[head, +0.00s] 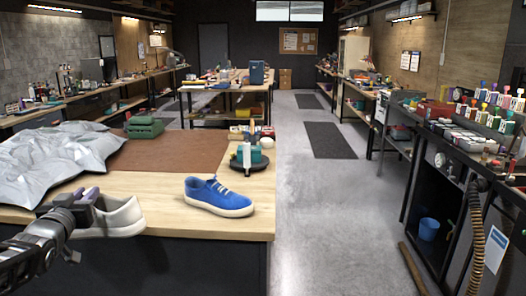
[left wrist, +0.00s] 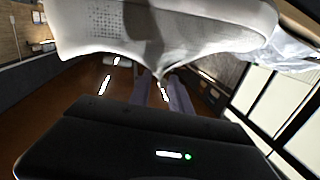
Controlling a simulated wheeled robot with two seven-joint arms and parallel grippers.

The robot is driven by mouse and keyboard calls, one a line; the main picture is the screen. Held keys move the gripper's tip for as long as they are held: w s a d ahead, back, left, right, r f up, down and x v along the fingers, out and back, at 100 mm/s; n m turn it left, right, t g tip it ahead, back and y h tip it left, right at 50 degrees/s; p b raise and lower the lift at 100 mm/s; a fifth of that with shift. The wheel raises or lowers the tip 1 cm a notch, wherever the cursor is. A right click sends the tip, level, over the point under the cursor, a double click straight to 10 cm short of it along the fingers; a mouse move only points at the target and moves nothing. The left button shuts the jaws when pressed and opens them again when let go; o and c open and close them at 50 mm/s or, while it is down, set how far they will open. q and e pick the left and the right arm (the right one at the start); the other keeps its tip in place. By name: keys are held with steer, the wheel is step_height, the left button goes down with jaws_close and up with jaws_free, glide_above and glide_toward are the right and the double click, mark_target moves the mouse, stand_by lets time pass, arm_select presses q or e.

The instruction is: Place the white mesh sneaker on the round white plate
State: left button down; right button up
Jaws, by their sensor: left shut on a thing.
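The white mesh sneaker (head: 119,218) is at the near left edge of the wooden table in the head view. My left gripper (head: 86,197), with purple fingers, is shut on the sneaker at its heel end. In the left wrist view the sneaker (left wrist: 170,28) fills the top, and the fingers of my left gripper (left wrist: 158,92) meet its lower edge. Whether the sole touches the table cannot be told. I cannot make out a round white plate in either view. My right gripper is not in view.
A blue sneaker (head: 219,195) stands on the wooden table (head: 165,188) right of the white one. A crumpled silver sheet (head: 60,158) covers the left. A brown mat (head: 170,155) lies behind. A dark round stand (head: 249,160) with a teal item is near the right edge.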

mark_target(122, 221)
arm_select(q)
step_height(122, 221, up, 2)
steer(key=shift+s+d+r, duration=0.1)
steer(key=shift+d+r, duration=0.05)
steer(key=shift+r, duration=0.05)
steer(key=shift+h, duration=0.3)
steer(key=d+f, duration=0.2)
steer(key=d, duration=0.1)
steer(key=w+d+f, duration=0.1)
steer(key=d+f, duration=0.4)
steer(key=f, duration=0.1)
steer(key=shift+w+d+f+p, duration=0.25)
steer(key=shift+w+d+p, duration=0.05)
steer(key=shift+d+p, duration=0.1)
steer(key=s+d+f+m+h+p, duration=0.1)
steer(key=s+d+f+m+h, duration=0.1)
steer(key=d+f, duration=1.4)
steer(key=s+d+h, duration=0.1)
steer(key=d, duration=0.2)
steer(key=shift+d+f+p, duration=0.3)
steer(key=shift+d+f, duration=0.05)
steer(key=shift+f, duration=0.05)
steer(key=shift+s, duration=0.1)
